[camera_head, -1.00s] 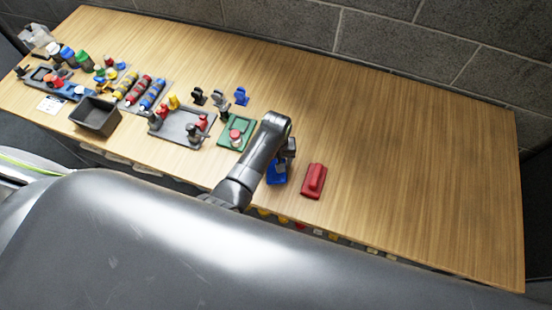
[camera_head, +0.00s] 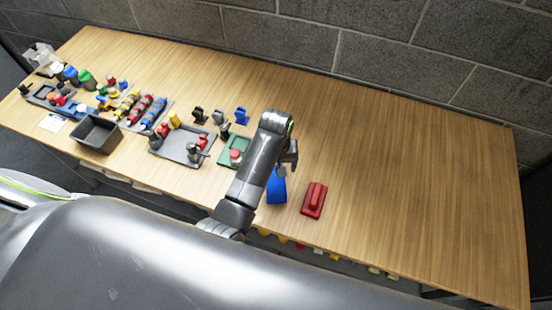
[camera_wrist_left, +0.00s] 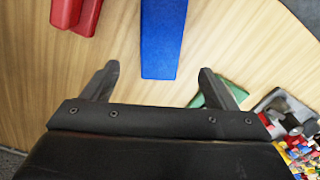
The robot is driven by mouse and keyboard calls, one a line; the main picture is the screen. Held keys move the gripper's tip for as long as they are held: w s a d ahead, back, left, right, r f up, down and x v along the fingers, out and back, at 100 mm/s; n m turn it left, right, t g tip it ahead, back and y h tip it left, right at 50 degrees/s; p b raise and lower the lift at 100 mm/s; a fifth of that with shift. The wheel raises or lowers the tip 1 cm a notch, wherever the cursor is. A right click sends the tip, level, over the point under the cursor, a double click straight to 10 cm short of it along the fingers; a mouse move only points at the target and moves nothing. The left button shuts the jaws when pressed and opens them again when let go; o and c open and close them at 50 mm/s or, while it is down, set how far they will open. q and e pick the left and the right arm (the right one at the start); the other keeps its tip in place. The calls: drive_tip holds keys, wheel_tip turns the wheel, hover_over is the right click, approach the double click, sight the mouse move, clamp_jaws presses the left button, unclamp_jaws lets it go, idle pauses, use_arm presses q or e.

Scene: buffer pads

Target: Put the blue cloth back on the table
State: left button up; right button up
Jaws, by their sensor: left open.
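The blue cloth (camera_head: 277,189) lies near the front edge of the table, left of a red pad with a raised grip (camera_head: 314,200). My left gripper (camera_head: 288,160) is just above and behind the cloth, and my arm hides part of it. In the left wrist view the cloth is a flat blue strip (camera_wrist_left: 162,38) that runs from the top edge to between the fingertips. My left gripper is open (camera_wrist_left: 158,70), with nothing between its fingers that it grips. My right gripper is in neither view.
A green tray (camera_head: 225,157) is left of my arm. A grey tray (camera_head: 172,150), a dark bin (camera_head: 96,134) and several small coloured items are further left. The wooden table (camera_head: 420,190) is clear on the right. A block wall stands behind.

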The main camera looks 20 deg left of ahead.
use_arm(q)
drive_tip(key=shift+r, duration=1.9)
